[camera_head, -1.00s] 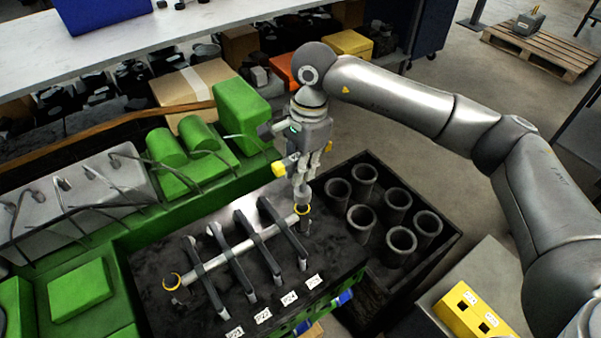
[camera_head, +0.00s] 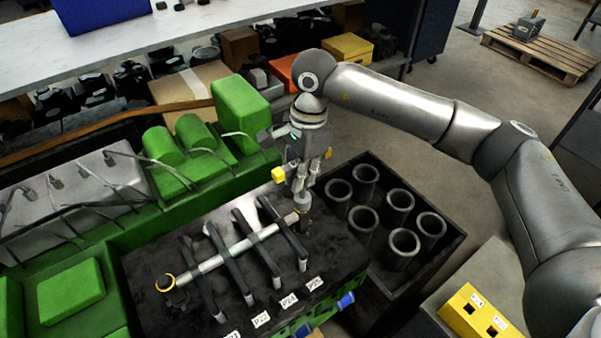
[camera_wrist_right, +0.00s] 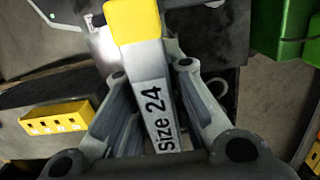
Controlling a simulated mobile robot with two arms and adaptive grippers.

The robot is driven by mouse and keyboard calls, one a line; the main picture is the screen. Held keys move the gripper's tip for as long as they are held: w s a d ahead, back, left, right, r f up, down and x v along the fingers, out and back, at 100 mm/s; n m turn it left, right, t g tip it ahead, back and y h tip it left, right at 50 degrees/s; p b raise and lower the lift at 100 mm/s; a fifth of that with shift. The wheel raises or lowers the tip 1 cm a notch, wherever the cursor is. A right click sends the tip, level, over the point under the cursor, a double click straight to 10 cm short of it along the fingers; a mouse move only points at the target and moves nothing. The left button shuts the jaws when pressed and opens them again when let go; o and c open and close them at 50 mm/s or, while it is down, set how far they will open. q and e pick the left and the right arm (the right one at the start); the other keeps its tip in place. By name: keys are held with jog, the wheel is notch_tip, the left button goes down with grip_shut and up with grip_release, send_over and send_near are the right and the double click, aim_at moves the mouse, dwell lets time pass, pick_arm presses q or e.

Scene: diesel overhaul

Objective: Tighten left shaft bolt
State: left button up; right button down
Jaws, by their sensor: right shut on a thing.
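The grey shaft (camera_head: 235,250) lies across the top of the dark engine block (camera_head: 150,250), with several dark arms across it. My right gripper (camera_head: 301,192) points down over the shaft's right end and is shut on a grey tool with a yellow end, marked "size 24" (camera_wrist_right: 160,115). The tool's lower end (camera_head: 302,208) is at the shaft's right end; the bolt there is hidden, and I cannot tell if it is engaged. My left gripper is not in view.
Dark cylinder sleeves (camera_head: 365,180) stand in a black crate (camera_head: 450,245) to the right of the block. A yellow socket holder (camera_head: 470,310) sits at the lower right. Green engine parts (camera_head: 240,115) rise at the left, close to my gripper.

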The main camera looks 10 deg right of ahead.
jog(key=m, duration=0.2)
jog(key=m+b, duration=0.1)
jog(key=m, duration=0.1)
jog(key=shift+f+t, duration=0.2)
jog(key=shift+t, duration=0.1)
jog(key=m+b, duration=0.1)
jog(key=m, duration=0.3)
jog(key=shift+w+d+t, duration=0.1)
jog(key=shift+t, duration=0.2)
jog(key=m+b, duration=0.1)
jog(key=m, duration=0.3)
jog(key=shift+m, duration=0.3)
jog(key=m+b, duration=0.1)
jog(key=m, duration=0.3)
jog(key=shift+d+f+h, duration=0.1)
jog(key=shift+f+h, duration=0.05)
jog(key=shift+h, duration=0.15)
jog(key=m, duration=0.2)
jog(key=m+b, duration=0.1)
jog(key=m, duration=0.1)
jog(key=shift+m+t+h, duration=0.3)
jog(key=m, duration=0.3)
jog(key=shift+d, duration=0.1)
jog(key=m, duration=0.5)
jog(key=shift+h+b, duration=0.35)
jog(key=shift+h, duration=0.05)
jog(key=m, duration=0.4)
jog(key=shift+d, duration=0.1)
